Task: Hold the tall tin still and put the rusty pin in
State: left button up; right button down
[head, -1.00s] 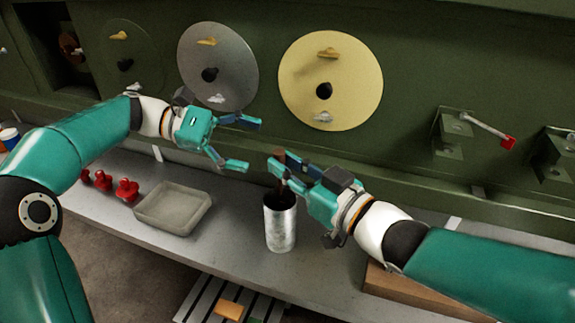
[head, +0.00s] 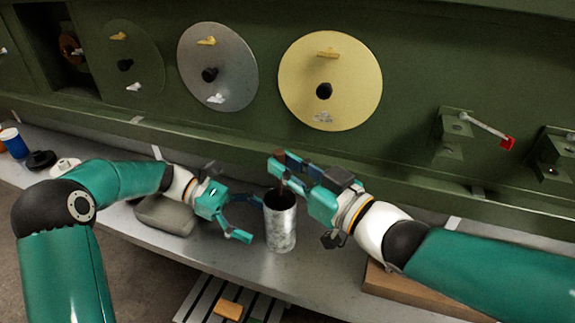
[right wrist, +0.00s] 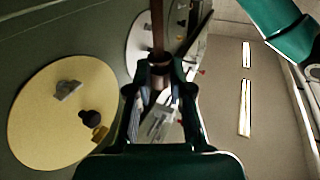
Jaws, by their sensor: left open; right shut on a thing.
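The tall tin (head: 281,228) is a grey metal cylinder standing upright on the grey ledge, its dark open mouth facing up. My left gripper (head: 249,219) is open at the tin's left side. Its upper finger reaches close to the tin near the rim, and I cannot tell whether it touches. My right gripper (head: 279,169) is just above the tin's mouth, shut on the rusty pin. The brown pin (right wrist: 158,28) shows between the fingers in the right wrist view.
A blue cup (head: 14,143) and a black disc (head: 41,160) stand far left. A brown board (head: 420,294) lies under my right arm. The green wall with a yellow disc (head: 352,85) rises behind.

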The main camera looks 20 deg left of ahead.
aim_at(276, 231)
pick_arm(q)
jog(key=shift+x, duration=2.7)
jog(key=c, duration=0.7)
jog(key=shift+c, duration=0.2)
